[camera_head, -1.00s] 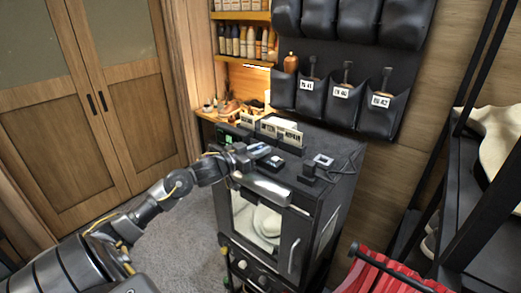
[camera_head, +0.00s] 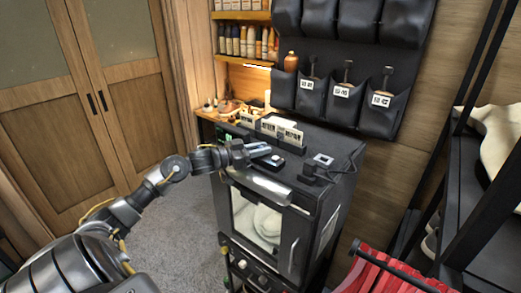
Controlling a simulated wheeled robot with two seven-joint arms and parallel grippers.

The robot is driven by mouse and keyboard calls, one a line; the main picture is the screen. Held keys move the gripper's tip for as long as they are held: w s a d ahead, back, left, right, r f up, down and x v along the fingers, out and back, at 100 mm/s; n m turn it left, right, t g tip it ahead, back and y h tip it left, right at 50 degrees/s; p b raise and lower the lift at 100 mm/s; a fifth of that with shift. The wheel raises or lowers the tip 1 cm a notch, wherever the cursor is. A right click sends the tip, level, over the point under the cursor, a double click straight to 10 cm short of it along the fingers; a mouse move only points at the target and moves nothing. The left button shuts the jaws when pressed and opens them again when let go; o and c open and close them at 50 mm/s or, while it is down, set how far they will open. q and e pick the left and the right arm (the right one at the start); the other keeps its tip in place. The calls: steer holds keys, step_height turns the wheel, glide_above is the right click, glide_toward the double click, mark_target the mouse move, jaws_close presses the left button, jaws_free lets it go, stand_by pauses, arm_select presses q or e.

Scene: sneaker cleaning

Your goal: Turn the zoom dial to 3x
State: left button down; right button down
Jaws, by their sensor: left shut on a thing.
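A dark cabinet (camera_head: 336,150) with a glass front door stands in the middle. A small black device (camera_head: 275,161) with a pale face lies on its top. A second small black device (camera_head: 316,169) with a pale square top stands to its right, with a cable behind. I cannot tell which part is the zoom dial, nor read any marks. My left gripper (camera_head: 262,149) reaches over the cabinet top from the left, just behind the first device. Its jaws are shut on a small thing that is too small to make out. My right gripper is out of view.
A row of pale labelled blocks (camera_head: 280,130) stands on the cabinet's back edge. Black wall pockets (camera_head: 343,103) hold brushes behind. Carpet (camera_head: 185,235) lies clear at left.

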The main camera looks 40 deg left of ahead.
arm_select(q)
steer(key=c, duration=1.3)
jaws_free()
steer(key=shift+c, duration=0.2)
steer(key=shift+s+a+f+b, duration=0.15)
steer(key=shift+s+a+b, duration=0.05)
steer(key=shift+s+b, duration=0.15)
steer(key=b+v, duration=0.4)
steer(key=v, duration=0.6)
